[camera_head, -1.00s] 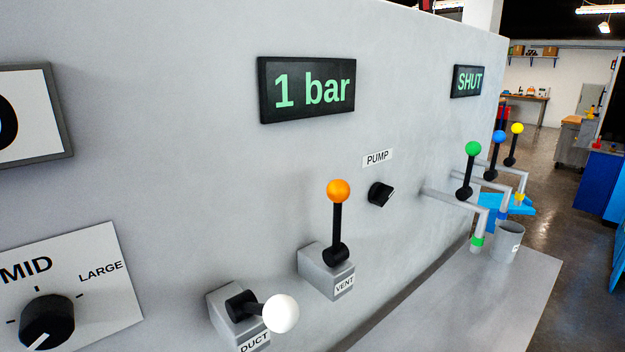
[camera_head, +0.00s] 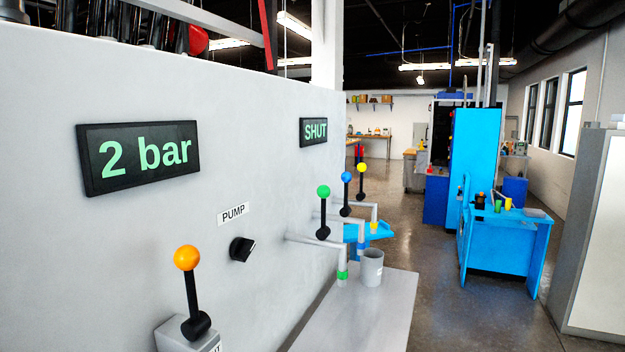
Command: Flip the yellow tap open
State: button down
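The yellow tap (camera_head: 362,168) is the farthest of three taps on the grey wall panel. Its yellow ball stands on an upright black lever above a pipe with a yellow band. The blue tap (camera_head: 346,178) and the green tap (camera_head: 323,192) stand nearer, levers also upright. A grey cup (camera_head: 372,268) stands on the grey bench (camera_head: 375,315) by the green-banded spout. My gripper is not in view.
The panel (camera_head: 60,240) fills the left, with a "2 bar" display (camera_head: 138,154), a pump knob (camera_head: 242,249) and an orange-balled lever (camera_head: 188,258). A blue workbench (camera_head: 505,240) stands at the right. Open floor (camera_head: 425,240) lies between it and the taps.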

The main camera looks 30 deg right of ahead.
aim_at(361, 167)
jog(key=i+l, duration=0.25)
jog(key=l, duration=0.25)
jog(key=i+l+z, duration=0.1)
jog(key=l, duration=0.35)
jog(key=i+l, duration=0.35)
jog(key=i+l+z, duration=0.1)
jog(key=i+l, duration=0.15)
jog(key=l, duration=0.3)
jog(key=i+l, duration=0.25)
jog(key=l, duration=0.2)
jog(key=i+l+z, duration=0.1)
jog(key=i+l, duration=0.15)
jog(key=l, duration=0.2)
